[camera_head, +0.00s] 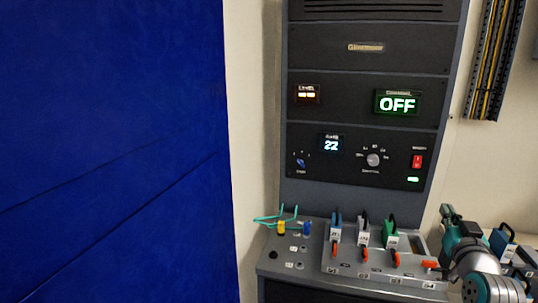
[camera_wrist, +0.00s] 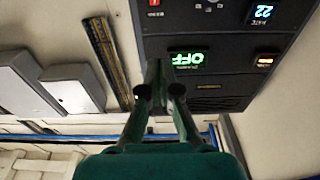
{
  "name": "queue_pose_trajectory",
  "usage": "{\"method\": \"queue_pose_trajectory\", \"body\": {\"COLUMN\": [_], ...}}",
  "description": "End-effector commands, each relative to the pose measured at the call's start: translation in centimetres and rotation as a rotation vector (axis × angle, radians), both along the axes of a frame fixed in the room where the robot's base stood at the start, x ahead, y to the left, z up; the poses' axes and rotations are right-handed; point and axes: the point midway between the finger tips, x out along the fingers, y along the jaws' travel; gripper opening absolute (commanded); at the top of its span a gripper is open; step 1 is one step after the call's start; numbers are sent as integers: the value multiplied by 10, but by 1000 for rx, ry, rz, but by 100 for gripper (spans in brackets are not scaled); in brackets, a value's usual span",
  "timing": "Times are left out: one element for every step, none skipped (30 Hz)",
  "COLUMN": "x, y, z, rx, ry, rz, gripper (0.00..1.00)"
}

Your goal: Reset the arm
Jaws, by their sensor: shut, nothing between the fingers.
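My arm shows at the lower right of the head view, with my gripper (camera_head: 447,213) at its end, beside the right side of the grey console (camera_head: 340,292). In the wrist view my gripper (camera_wrist: 156,72) reaches up from the bottom middle, its two green fingers drawn together with nothing between them. The wrist picture is upside down. The fingertips overlap the dark rack panel (camera_wrist: 205,75) in that view; I cannot tell the distance between them.
The rack (camera_head: 365,75) has a green OFF display (camera_head: 397,103), a 22 display (camera_head: 331,145) and a red switch (camera_head: 417,161). Several coloured plugs with orange levers (camera_head: 362,252) stand on the console. A blue panel (camera_head: 110,150) fills the left. A cable tray (camera_head: 490,60) hangs at the upper right.

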Motion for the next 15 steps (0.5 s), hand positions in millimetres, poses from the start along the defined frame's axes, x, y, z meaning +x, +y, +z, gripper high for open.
{"method": "queue_pose_trajectory", "body": {"x": [-2,-3,-5,-7,-8,-11,-13,-15,-19,-22,-25,-31,-36,-41,-49], "y": [4,6,8,11,13,17,20,23,27,31,35,41,46,52,59], "z": [-8,-13,-20,-25,-31,-39,-45,-51,-61,-68,-77,-89,-99,-109,-123], "rx": [3,5,8,9,11,14,16,18,21,23,26,31,34,37,42], "ry": [4,8,10,13,15,18,23,24,28,32,37,42,48,53,61], "rz": [2,2,5,6,7,8,10,11,13,15,17,19,23,25,28], "gripper": [0,0,0,0,0,0,0,0,0,0,0,0,0,0,0]}}
